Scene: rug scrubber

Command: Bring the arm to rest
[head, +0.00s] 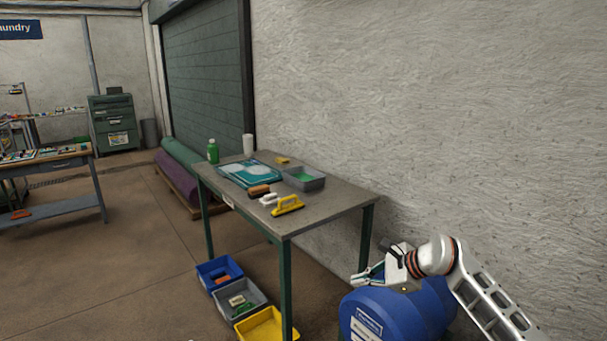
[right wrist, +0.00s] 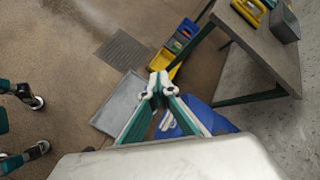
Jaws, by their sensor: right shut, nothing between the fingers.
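My right gripper (head: 370,276) shows at the lower right of the head view, with its arm coming in from the right. It is in front of and above the blue drum (head: 400,312). In the right wrist view its fingertips (right wrist: 158,84) meet, and nothing is between them. It is apart from the worktable (head: 335,205), beyond the table's near right corner. My left gripper is in neither view.
The worktable holds a yellow-handled brush (head: 287,205), a grey tray (head: 304,179) and a green bottle (head: 213,151). Blue, grey and yellow bins (head: 262,325) stand on the floor below. A wall borders the right.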

